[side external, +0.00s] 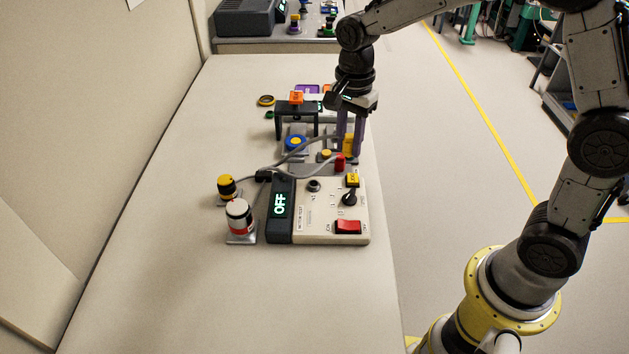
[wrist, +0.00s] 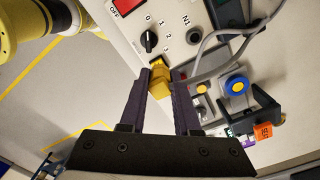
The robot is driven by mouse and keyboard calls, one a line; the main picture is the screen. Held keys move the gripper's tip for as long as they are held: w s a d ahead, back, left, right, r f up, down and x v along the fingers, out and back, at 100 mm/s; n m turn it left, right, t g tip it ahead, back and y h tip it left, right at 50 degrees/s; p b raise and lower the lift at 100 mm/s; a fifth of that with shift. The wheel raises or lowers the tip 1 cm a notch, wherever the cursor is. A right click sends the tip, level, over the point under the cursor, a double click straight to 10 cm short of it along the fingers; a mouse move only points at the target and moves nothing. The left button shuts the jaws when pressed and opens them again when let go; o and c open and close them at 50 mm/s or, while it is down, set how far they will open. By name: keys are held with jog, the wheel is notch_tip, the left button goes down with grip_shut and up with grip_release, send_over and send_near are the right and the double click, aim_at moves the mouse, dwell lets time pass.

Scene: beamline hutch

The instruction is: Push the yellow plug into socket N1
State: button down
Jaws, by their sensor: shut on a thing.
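My gripper (wrist: 160,78) is shut on the yellow plug (wrist: 160,82), which sits between its two dark fingers. In the side view the plug (side external: 347,144) is behind the panel's far edge, apart from socket N1. Socket N1 (wrist: 193,37) is a round dark hole beside its printed label on the pale control panel (wrist: 172,22). In the side view the socket (side external: 313,186) is in the panel's far left part, left of the black rotary knob (side external: 349,198). The plug's tip is hard to tell from a yellow piece (side external: 352,180) on the panel.
Grey cables (side external: 304,172) cross behind the panel. A black bridge-shaped stand (side external: 296,107) and a blue-yellow button (side external: 296,142) stand beyond.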

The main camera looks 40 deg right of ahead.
send_over(313, 183)
notch_tip(313, 183, down, 2)
jog(key=shift+s+f, duration=0.1)
jog(key=shift+f, duration=3.35)
jog(key=shift+f, duration=0.55)
jog(key=c, duration=0.5)
grip_release()
jog(key=shift+c, duration=0.2)
